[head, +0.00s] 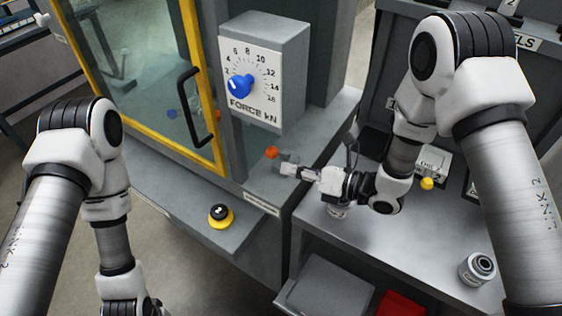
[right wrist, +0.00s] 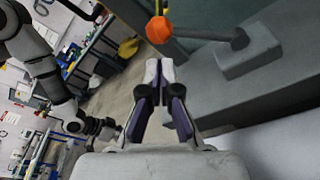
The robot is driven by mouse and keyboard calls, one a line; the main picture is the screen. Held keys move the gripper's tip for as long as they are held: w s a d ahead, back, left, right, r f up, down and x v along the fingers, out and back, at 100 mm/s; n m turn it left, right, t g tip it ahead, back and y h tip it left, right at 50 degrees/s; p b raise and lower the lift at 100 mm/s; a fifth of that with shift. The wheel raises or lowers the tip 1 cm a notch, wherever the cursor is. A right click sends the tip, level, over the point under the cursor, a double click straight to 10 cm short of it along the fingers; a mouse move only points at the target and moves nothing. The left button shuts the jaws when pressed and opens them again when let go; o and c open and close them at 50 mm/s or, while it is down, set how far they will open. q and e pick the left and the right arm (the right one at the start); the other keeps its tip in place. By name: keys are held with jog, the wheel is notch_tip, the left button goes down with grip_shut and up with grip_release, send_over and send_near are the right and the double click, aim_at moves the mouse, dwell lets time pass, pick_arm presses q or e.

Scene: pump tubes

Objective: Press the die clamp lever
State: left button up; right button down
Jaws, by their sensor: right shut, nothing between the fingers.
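The die clamp lever has an orange ball knob (head: 272,152) and stands on the grey ledge beside the press. In the right wrist view its orange knob (right wrist: 159,29), dark rod (right wrist: 205,33) and grey mounting block (right wrist: 248,50) show clearly. My right gripper (head: 290,170) is shut and empty, close to the lever. In the right wrist view its closed fingertips (right wrist: 160,66) point toward the knob, with a small visible gap. My left arm hangs at the left; in the head view its gripper is cut off by the bottom edge.
The press has a yellow-framed door (head: 180,155) with a black handle and a force dial with a blue knob (head: 239,86). A yellow-and-black button (head: 220,215) sits on the front ledge. A metal cylinder (head: 477,268) stands on the right bench. A red bin (head: 400,304) is below.

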jog(key=shift+x, duration=0.75)
jog(key=shift+w+a+f, duration=0.15)
jog(key=shift+w+a, duration=0.2)
jog(key=shift+a, duration=0.2)
jog(key=shift+w+d+r+m, duration=0.15)
jog(key=shift+w+r+m, duration=0.05)
jog(key=shift+r+m, duration=0.2)
jog(key=w+d+r+m+y+b, duration=0.2)
jog(key=w+d+m+b, duration=0.4)
jog(key=m, duration=0.6)
jog(key=shift+w+d+r+b, duration=0.25)
jog(key=shift+w+b, duration=0.6)
jog(key=shift+w, duration=0.45)
jog(key=shift+r, duration=0.2)
